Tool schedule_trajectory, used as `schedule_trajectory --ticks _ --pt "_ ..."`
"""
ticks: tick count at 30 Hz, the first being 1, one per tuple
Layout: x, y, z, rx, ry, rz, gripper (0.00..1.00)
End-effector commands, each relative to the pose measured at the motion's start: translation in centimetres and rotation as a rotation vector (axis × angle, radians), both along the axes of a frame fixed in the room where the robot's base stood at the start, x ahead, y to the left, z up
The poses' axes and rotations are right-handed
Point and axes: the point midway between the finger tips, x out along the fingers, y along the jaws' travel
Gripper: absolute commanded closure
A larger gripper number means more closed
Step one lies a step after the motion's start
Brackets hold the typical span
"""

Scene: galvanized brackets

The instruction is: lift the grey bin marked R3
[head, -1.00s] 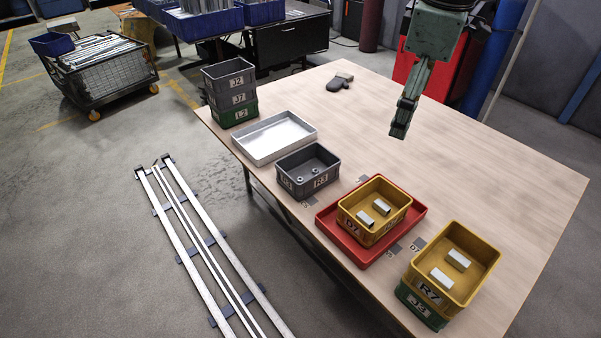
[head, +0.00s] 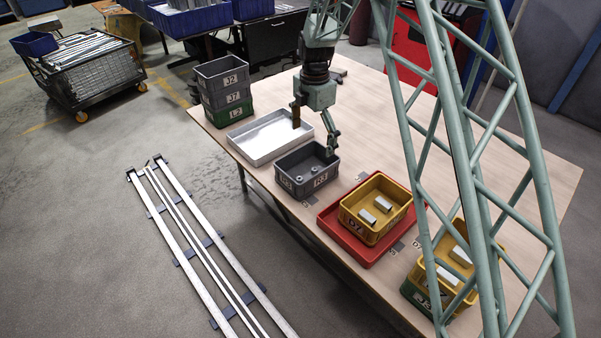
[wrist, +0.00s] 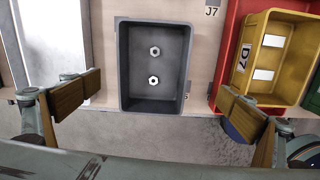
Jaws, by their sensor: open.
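The grey bin marked R3 (head: 303,187) stands upright on the table near its left edge, with two metal nuts inside. In the wrist view the grey bin (wrist: 136,92) lies between my fingers, nearer the picture top, with its two nuts (wrist: 155,66) in plain sight. My gripper (head: 315,131) is open and empty, pointing down above the bin. In the wrist view my gripper (wrist: 159,90) has its padded fingertips spread wider than the bin, apart from its walls on both sides. I cannot tell the exact height gap.
A silver tray (head: 272,139) is close on one side of the bin. A red tray (head: 339,236) holding the yellow bin D7 (head: 367,229) is on the other. Stacked bins J2, J7 and L2 (head: 226,92) stand beyond the silver tray. My arm partly hides the yellow bin at front right.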

Motion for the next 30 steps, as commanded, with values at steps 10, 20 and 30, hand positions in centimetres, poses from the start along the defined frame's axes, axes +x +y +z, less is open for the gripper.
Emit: schedule_trajectory --ticks 10,20,30 --pt "0.7 1.0 -2.5 -0.003 0.009 0.07 0.0" --pt "0.7 0.9 -2.9 -0.003 0.01 0.068 0.0" --pt "0.6 0.9 -6.3 -0.003 0.011 0.068 0.0"
